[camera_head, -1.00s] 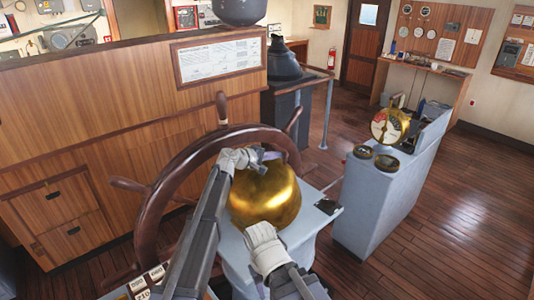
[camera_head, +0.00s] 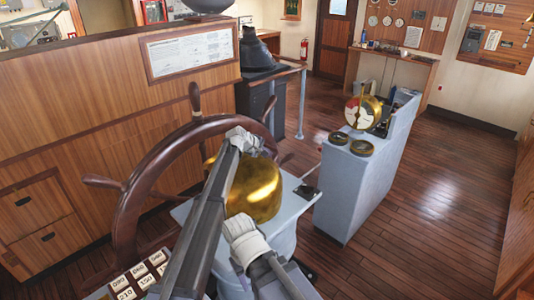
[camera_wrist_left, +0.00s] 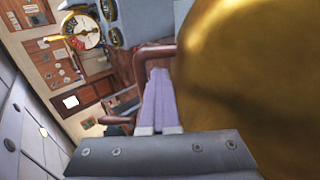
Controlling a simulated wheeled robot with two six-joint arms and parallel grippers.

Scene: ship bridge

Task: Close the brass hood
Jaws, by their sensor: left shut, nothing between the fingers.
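The brass hood (camera_head: 262,188) is a rounded, shiny gold dome on the grey stand behind the ship's wheel. My left arm crosses in front of it in the head view and covers part of its left side and top. My left gripper (camera_head: 268,145) is at the dome's upper edge, its fingers mostly hidden there. In the left wrist view, the gripper (camera_wrist_left: 158,100) is shut and empty, with the hood (camera_wrist_left: 250,75) close on its right; I cannot tell whether they touch. My right arm is in front of the dome, below it; its gripper fingers do not show.
The wooden wheel (camera_head: 130,195) stands close on the left, its rim passing behind my left arm. A grey console (camera_head: 350,200) with a brass telegraph dial (camera_head: 362,112) stands on the right. A handrail (camera_head: 302,105) is behind. The floor at the right is clear.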

